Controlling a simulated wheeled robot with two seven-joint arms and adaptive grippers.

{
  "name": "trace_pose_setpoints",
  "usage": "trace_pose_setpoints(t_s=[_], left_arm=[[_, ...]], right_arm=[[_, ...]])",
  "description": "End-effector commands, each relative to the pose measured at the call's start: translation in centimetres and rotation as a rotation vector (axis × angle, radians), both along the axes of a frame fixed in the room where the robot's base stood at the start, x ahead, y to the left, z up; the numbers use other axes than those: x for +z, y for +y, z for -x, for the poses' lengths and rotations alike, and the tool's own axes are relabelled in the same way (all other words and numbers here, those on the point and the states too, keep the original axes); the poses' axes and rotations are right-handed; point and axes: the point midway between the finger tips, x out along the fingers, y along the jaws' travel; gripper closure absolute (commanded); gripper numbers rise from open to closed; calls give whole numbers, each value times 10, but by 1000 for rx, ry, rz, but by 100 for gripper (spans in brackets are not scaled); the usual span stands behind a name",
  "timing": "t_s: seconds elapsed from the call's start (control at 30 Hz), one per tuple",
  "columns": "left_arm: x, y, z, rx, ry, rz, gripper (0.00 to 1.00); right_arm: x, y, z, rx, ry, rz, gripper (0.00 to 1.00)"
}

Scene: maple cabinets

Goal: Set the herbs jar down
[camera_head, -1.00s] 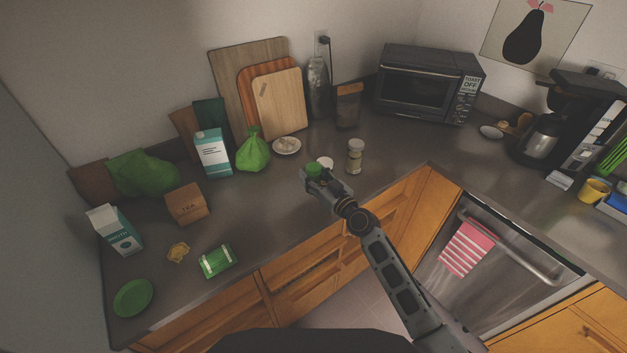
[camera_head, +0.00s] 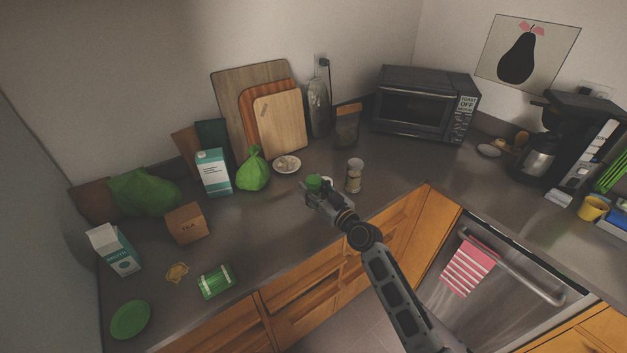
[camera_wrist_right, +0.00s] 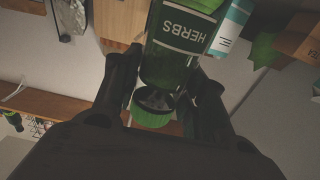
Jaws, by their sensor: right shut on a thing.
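The herbs jar is green glass with a green lid and a dark label reading HERBS. In the right wrist view the jar (camera_wrist_right: 182,45) appears upside down between the fingers. My left gripper is not in view.
A spice jar with a pale lid (camera_head: 354,178) stands just right of the gripper. A small white item (camera_head: 327,181) is partly hidden behind it. A small plate (camera_head: 287,164) and a green bag (camera_head: 253,172) stand farther back.

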Motion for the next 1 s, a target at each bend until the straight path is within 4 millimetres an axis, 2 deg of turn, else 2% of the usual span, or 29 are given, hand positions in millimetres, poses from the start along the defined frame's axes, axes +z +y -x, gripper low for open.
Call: trace_pose_setpoints(t_s=[0.27,0.47,0.77,1.0], left_arm=[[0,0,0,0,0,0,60],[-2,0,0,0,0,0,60],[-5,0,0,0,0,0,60],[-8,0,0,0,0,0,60]], right_arm=[[-1,-2,1,-6,-1,-2,92],[-9,-12,7,-37,0,-2,92],[-33,-45,25,-137,2,-2,92],[-55,-78,44,-233,3,0,92]])
